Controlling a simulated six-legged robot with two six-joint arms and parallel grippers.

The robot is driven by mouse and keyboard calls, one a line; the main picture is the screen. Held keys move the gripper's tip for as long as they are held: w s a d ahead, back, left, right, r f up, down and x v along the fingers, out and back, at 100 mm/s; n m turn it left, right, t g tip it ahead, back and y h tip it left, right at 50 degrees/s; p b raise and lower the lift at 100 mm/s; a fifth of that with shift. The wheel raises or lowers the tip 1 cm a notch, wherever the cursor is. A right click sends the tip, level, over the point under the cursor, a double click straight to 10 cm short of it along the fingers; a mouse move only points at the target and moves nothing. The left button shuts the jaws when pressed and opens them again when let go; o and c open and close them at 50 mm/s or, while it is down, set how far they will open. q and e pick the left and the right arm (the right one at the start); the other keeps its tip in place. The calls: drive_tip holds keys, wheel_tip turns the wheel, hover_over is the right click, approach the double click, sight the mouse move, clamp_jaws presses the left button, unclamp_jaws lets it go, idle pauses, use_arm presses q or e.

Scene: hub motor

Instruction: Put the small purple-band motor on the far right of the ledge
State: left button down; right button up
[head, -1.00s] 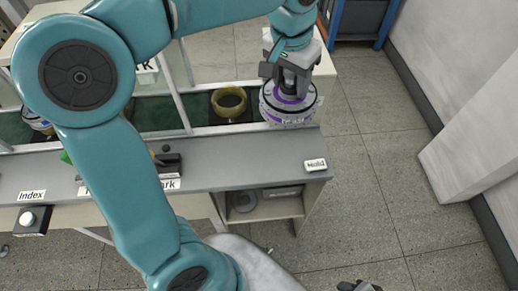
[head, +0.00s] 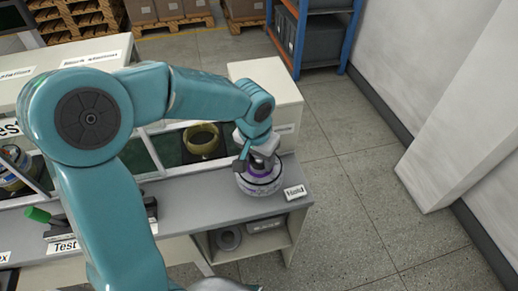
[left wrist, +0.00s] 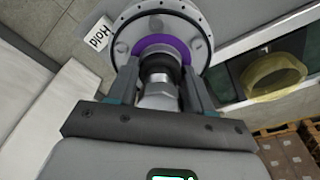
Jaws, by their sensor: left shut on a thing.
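The small purple-band motor (head: 259,180) is at the right end of the grey ledge (head: 200,203), just left of the "Hold" label (head: 294,192). In the head view it looks upright, at or just above the ledge surface; I cannot tell whether it touches. My left gripper (head: 256,160) is over it, pointing down. In the left wrist view the two fingers (left wrist: 158,88) are shut on the motor's central shaft, with the purple ring (left wrist: 168,46) and grey flange around it. My right gripper is not in view.
A yellow ring (head: 201,139) sits in the green-backed bay behind the ledge. A green-handled tool (head: 42,216) is at the left. A shelf below the ledge holds a dark ring (head: 228,238). The floor to the right is clear.

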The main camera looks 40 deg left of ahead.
sight(258, 162)
use_arm(q)
drive_tip(key=shift+f, duration=1.95)
drive_tip(key=shift+c, duration=2.3)
unclamp_jaws()
drive_tip(key=shift+f, duration=0.15)
drive_tip(key=shift+s, duration=0.1)
drive_tip(key=r, duration=0.4)
drive_tip(key=s+r, duration=0.1)
drive_tip(key=r, duration=0.7)
drive_tip(key=shift+s+d+r+p, duration=0.1)
drive_tip(key=shift+s+d+p, duration=0.05)
drive_tip(key=shift+s+p, duration=0.25)
